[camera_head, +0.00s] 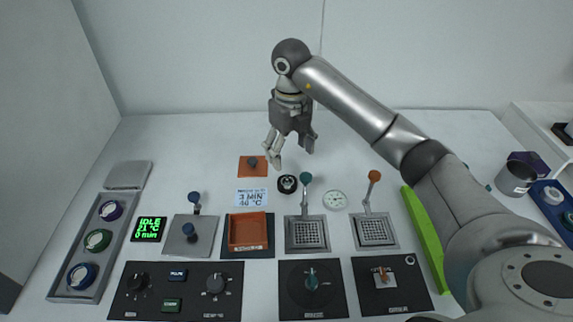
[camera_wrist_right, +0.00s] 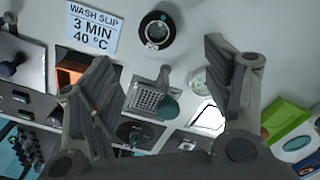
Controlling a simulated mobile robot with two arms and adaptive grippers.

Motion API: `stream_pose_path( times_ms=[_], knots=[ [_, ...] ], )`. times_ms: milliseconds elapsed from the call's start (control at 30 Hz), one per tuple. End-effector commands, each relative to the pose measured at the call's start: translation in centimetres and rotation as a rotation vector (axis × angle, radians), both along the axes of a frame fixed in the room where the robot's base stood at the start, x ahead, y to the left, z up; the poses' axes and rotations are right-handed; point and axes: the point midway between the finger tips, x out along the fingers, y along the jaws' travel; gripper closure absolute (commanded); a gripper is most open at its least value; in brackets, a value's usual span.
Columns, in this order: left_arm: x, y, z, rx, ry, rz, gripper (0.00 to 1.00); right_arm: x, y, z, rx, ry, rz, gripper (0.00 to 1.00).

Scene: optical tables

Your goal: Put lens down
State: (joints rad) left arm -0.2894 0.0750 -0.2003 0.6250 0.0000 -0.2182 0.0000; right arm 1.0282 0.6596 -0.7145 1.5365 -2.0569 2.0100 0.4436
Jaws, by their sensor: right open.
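A small round black-rimmed piece (camera_head: 287,184), which looks like the lens, lies flat on the white table just right of the printed wash slip (camera_head: 252,197). In the right wrist view, the lens (camera_wrist_right: 156,30) shows a pale glassy centre with a teal tint. My right gripper (camera_head: 290,152) hangs above the table behind it, pointing down. Its fingers are spread and empty, apart from the lens; in the wrist view the right gripper (camera_wrist_right: 163,68) has clear space between its fingers. My left gripper is not in view.
An orange square pad with a knob (camera_head: 252,166) is left of my gripper. In front stand an orange tray (camera_head: 247,247), lever-topped grates (camera_head: 307,247) and dark control panels. A grey tray (camera_head: 98,252) of coloured round pieces is at left; a green bar (camera_head: 425,240) is at right.

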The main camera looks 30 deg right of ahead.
Motion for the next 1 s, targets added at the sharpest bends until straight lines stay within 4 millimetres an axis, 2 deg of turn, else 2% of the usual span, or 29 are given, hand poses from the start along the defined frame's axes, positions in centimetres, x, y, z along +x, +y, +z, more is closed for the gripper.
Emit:
stream_pose_path(
  times_ms=[100, 333, 500, 633, 767, 900, 1000],
  knots=[
    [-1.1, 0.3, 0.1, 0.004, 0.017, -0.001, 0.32, 0.0, 0.0, -0.6, 0.0, 0.003, 0.0, 0.27],
    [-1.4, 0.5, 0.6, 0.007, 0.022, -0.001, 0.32, -0.1, 0.1, -4.1, 0.001, 0.004, 0.0, 0.27],
    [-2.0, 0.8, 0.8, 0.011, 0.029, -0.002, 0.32, -0.1, 0.1, -5.6, 0.001, 0.002, 0.0, 0.27],
    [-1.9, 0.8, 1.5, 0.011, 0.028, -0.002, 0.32, -0.1, 0.3, -6.7, 0.001, 0.004, 0.0, 0.27],
    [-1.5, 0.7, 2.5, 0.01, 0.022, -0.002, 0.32, -0.2, 0.7, -8.7, 0.001, 0.005, 0.0, 0.27],
    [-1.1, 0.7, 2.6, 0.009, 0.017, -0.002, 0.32, -0.1, 0.6, -10.4, 0.0, 0.003, -0.001, 0.27],
    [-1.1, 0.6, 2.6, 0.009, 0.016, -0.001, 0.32, -0.1, 0.6, -10.8, 0.0, 0.0, 0.0, 0.27]
  ],
)
